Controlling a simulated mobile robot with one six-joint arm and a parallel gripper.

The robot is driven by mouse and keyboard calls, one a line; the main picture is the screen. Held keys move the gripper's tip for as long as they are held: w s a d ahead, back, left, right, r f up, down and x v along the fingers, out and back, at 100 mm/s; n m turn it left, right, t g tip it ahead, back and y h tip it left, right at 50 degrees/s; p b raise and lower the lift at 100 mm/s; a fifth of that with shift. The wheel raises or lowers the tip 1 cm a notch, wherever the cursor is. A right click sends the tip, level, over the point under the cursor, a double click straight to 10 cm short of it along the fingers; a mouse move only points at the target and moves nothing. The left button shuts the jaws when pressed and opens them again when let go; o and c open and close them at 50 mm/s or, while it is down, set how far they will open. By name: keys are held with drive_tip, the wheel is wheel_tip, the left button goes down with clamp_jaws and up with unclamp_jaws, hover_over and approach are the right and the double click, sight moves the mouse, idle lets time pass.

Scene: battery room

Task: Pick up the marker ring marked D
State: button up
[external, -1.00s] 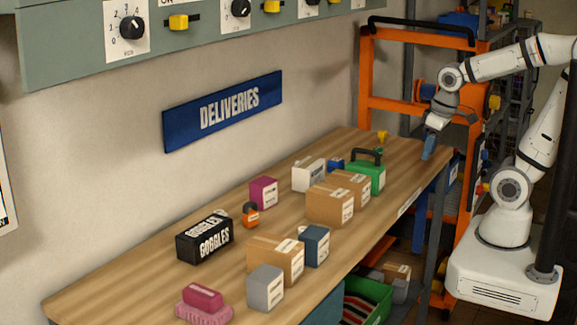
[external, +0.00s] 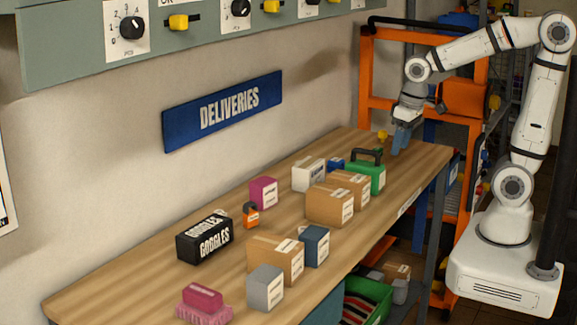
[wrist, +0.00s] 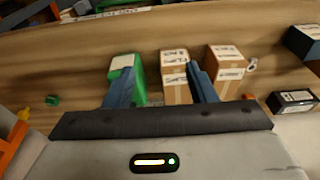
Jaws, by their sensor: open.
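A small pale ring (wrist: 252,66) lies on the table beside a cardboard box, right of my gripper in the wrist view. Its letter is too small to read. In the external view, a sliver of something pale (external: 302,229) between the cardboard box and the dark blue box may be this ring, mostly hidden. My gripper (external: 401,142) hangs over the far end of the table, well away from it. In the wrist view my gripper (wrist: 162,90) has its blue fingers wide apart with nothing held between them.
Cardboard boxes (external: 329,205), a green case (external: 370,178), a dark blue box (external: 315,246) and a black goggles box (external: 204,240) crowd the table. An orange tool (external: 250,216) lies near the middle. The table's far end (external: 410,165) is mostly clear. An orange frame (external: 367,80) stands behind.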

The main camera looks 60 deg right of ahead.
drive_tip(key=shift+g, duration=0.6)
drive_tip(key=w+a, duration=0.3)
drive_tip(key=a, duration=0.1)
drive_tip(key=w+a+f+p, duration=0.1)
drive_tip(key=w+a, duration=0.3)
drive_tip(key=w+a+f, duration=0.1)
drive_tip(key=w+a, duration=0.2)
drive_tip(key=a, duration=0.1)
drive_tip(key=shift+w+f, duration=0.2)
drive_tip(key=shift+w, duration=0.15)
drive_tip(key=shift+g, duration=0.4)
drive_tip(key=w+a+f, duration=0.1)
drive_tip(key=a+f, duration=0.1)
drive_tip(key=a, duration=0.2)
drive_tip(key=w+a+f+p, duration=0.1)
drive_tip(key=w+a+f, duration=0.1)
drive_tip(key=a+f, duration=0.1)
drive_tip(key=w+a+f, duration=0.1)
drive_tip(key=a+f, duration=0.1)
drive_tip(key=a, duration=0.3)
drive_tip(key=shift+w+a+f+p, duration=0.2)
drive_tip(key=shift+a+f+p, duration=0.1)
drive_tip(key=shift+a+f, duration=0.1)
drive_tip(key=f, duration=0.2)
drive_tip(key=f+p, duration=0.1)
drive_tip(key=f, duration=0.4)
drive_tip(key=shift+w+d, duration=0.2)
drive_tip(key=shift+d, duration=0.15)
drive_tip(key=shift+r, duration=0.1)
drive_tip(key=shift+c, duration=0.3)
